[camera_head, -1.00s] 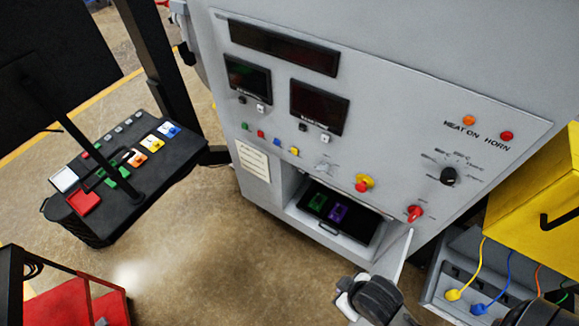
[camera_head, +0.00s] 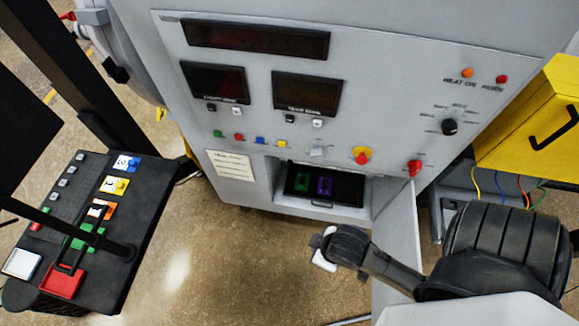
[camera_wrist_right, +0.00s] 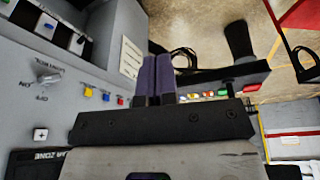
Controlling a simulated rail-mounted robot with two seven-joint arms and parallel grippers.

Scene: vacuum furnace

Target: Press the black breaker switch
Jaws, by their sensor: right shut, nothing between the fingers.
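The grey furnace panel (camera_head: 395,110) fills the upper head view. Two small black switches, one under the left display (camera_head: 211,107) and one under the right display (camera_head: 290,118), each sit beside a white one. I cannot tell which part is the black breaker switch. A grey toggle switch marked ON and OFF (camera_wrist_right: 47,79) shows in the right wrist view. My right arm reaches in from the lower right, in front of and below the panel. My right gripper (camera_wrist_right: 156,76) has its two dark purple fingers together and empty, apart from the panel. My left gripper is out of view.
An open lower compartment holds a black tray (camera_head: 347,190) with green and purple pieces. A thin open door (camera_head: 398,235) stands beside my right arm. A yellow box (camera_head: 530,115) is at right. A black control console (camera_head: 85,220) stands at left; floor is clear between.

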